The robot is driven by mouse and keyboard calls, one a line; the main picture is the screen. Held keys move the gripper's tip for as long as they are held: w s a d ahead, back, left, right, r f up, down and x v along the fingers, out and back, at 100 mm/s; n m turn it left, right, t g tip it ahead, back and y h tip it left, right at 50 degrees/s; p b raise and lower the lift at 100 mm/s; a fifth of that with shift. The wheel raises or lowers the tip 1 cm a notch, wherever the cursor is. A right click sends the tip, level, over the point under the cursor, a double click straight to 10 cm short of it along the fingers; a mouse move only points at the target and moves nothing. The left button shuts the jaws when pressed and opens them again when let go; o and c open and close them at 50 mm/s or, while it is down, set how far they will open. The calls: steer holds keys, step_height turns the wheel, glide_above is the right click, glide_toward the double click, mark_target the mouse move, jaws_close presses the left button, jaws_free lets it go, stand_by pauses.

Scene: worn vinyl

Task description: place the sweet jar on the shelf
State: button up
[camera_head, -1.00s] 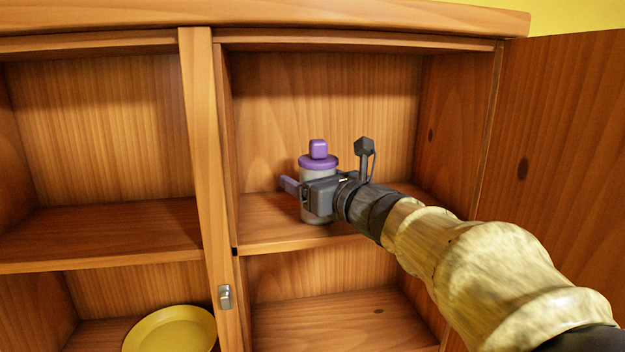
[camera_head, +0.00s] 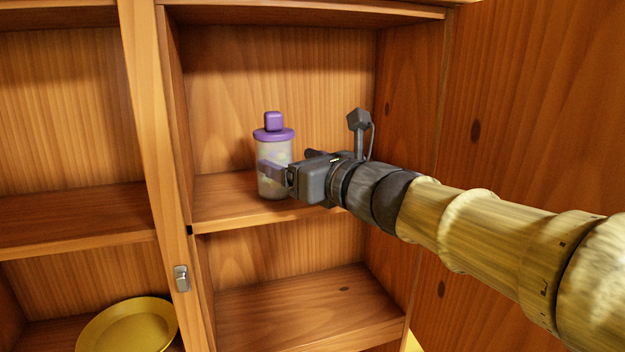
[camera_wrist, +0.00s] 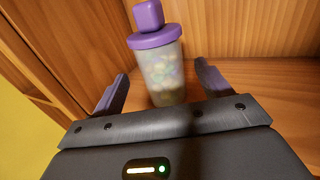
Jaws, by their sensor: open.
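The sweet jar (camera_head: 273,160) is a clear jar with a purple lid and square purple knob. It stands upright on the shelf (camera_head: 225,205) in the right-hand compartment of the cabinet. In the wrist view the jar (camera_wrist: 163,75) shows coloured sweets inside and stands ahead of and between the spread fingers. My gripper (camera_head: 282,168) is at the jar's right side in the head view, and one purple finger overlaps the jar there. My gripper (camera_wrist: 160,90) is open, with gaps between the fingers and the jar.
A wooden divider (camera_head: 150,130) stands left of the jar. The open cabinet door (camera_head: 530,120) is at the right, close to my arm. A yellow plate (camera_head: 128,328) lies in the lower left compartment. The lower right shelf (camera_head: 300,305) is empty.

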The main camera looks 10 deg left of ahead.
steer(key=b+v, duration=0.1)
steer(key=v, duration=0.3)
steer(key=shift+s+d, duration=0.1)
steer(key=shift+d, duration=0.1)
steer(key=shift+c, duration=0.5)
stand_by(1.0)
